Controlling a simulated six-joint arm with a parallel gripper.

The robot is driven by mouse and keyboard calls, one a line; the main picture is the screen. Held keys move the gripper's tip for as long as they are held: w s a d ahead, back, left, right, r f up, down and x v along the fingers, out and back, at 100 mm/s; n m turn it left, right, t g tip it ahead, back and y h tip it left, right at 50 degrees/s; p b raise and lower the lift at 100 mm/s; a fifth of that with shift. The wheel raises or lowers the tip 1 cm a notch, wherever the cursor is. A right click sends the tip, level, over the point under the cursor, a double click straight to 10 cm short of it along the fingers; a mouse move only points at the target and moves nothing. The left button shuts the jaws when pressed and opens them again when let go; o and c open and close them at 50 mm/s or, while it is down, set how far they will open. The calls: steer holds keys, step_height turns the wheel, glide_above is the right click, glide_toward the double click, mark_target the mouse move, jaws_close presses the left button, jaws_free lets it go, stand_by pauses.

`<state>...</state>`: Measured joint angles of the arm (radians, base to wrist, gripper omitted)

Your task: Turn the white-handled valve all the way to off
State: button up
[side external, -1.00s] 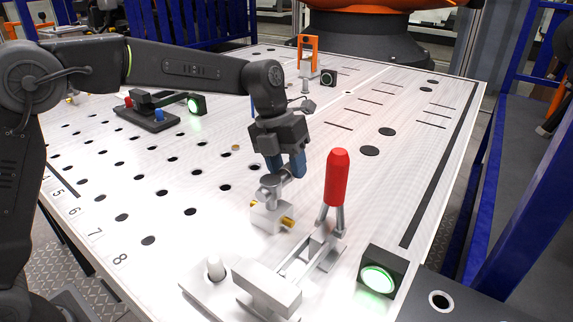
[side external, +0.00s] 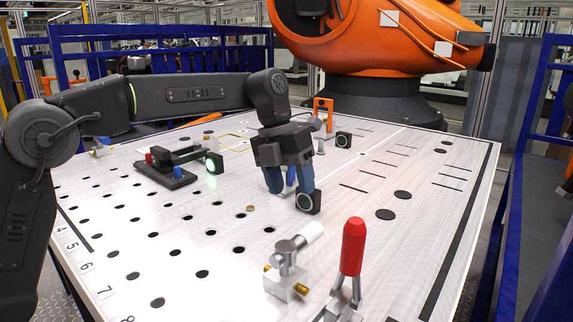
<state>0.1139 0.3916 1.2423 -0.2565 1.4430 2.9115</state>
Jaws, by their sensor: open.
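The white-handled valve (side external: 287,283) stands on the table at the lower middle. It has a metallic body, brass ports and a white handle (side external: 308,236) that points up and to the right in the picture. My gripper (side external: 290,184) is above and behind the valve in the picture, clear of the handle. Its two blue fingers are apart, with no object visibly held between them. A black box with a round unlit lamp (side external: 308,201) shows just beside the right finger and is partly hidden by it. I cannot tell which fixture this lamp belongs to.
A red-handled toggle clamp (side external: 352,247) stands close to the valve's right, cut off by the bottom edge. A black fixture (side external: 167,172) with a green-lit lamp box (side external: 214,163) is at the left. The right table area is mostly clear.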

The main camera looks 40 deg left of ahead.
steer(key=v, duration=0.3)
steer(key=shift+r, duration=0.35)
steer(key=shift+s+a, duration=0.1)
steer(key=s+a+n+t+y, duration=0.1)
steer(key=s+a+n+t, duration=0.3)
steer(key=s+n, duration=1.2)
steer(key=s+a+f+n+t+y, duration=0.1)
steer(key=s+a+f+n, duration=0.3)
steer(key=s+f+n, duration=0.6)
steer(key=n+y, duration=0.1)
steer(key=n, duration=0.7)
steer(key=shift+a, duration=0.3)
